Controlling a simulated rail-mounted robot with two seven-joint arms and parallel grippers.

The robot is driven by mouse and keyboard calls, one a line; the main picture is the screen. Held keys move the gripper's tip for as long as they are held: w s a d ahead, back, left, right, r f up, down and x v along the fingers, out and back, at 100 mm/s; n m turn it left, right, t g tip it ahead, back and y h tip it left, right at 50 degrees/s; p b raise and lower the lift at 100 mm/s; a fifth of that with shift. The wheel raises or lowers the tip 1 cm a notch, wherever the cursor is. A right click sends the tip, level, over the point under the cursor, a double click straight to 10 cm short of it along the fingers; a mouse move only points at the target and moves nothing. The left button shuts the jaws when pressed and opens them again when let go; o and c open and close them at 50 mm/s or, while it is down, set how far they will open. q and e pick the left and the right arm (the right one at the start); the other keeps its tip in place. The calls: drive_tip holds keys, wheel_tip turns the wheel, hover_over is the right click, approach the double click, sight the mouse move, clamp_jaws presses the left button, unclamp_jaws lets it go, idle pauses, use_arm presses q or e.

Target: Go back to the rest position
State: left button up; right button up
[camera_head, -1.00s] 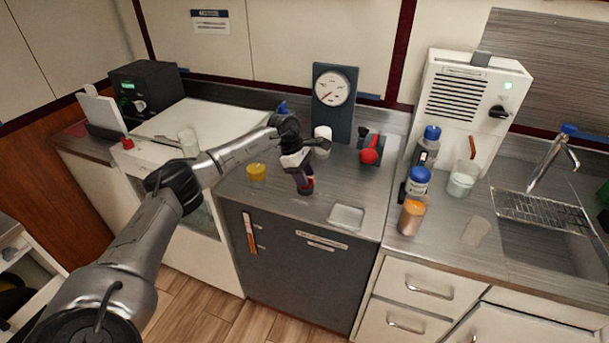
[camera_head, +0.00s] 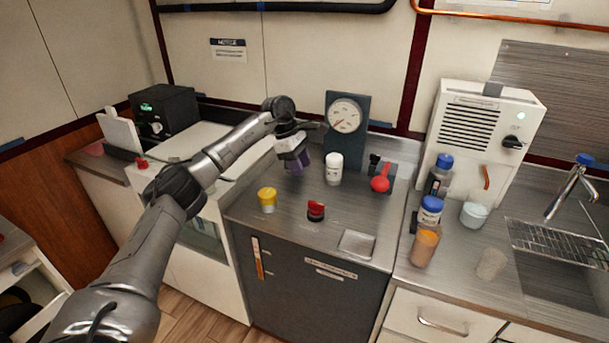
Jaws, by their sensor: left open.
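My left arm reaches in from the lower left, and its left gripper (camera_head: 297,163) hangs above the back of the metal counter (camera_head: 335,225). Its jaws are open, point down and hold nothing that I can see. A small red-and-black piece (camera_head: 316,210) stands on the counter in front of the gripper, apart from it. A yellow-capped jar (camera_head: 267,200) stands to its left. A white bottle (camera_head: 334,169) stands just right of the gripper. My right gripper is not in view.
A dial gauge on a dark panel (camera_head: 347,118) stands behind the white bottle. A red-knobbed device (camera_head: 381,180) is to the right. Blue-capped bottles (camera_head: 431,213), an orange jar (camera_head: 424,248) and a beaker (camera_head: 474,213) crowd the right counter. A square tray (camera_head: 357,244) lies near the front edge.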

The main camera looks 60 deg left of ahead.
use_arm(q)
drive_tip(key=shift+s+a+r, duration=0.1)
drive_tip(key=shift+s+r, duration=0.05)
drive_tip(key=shift+r, duration=0.2)
idle(0.6)
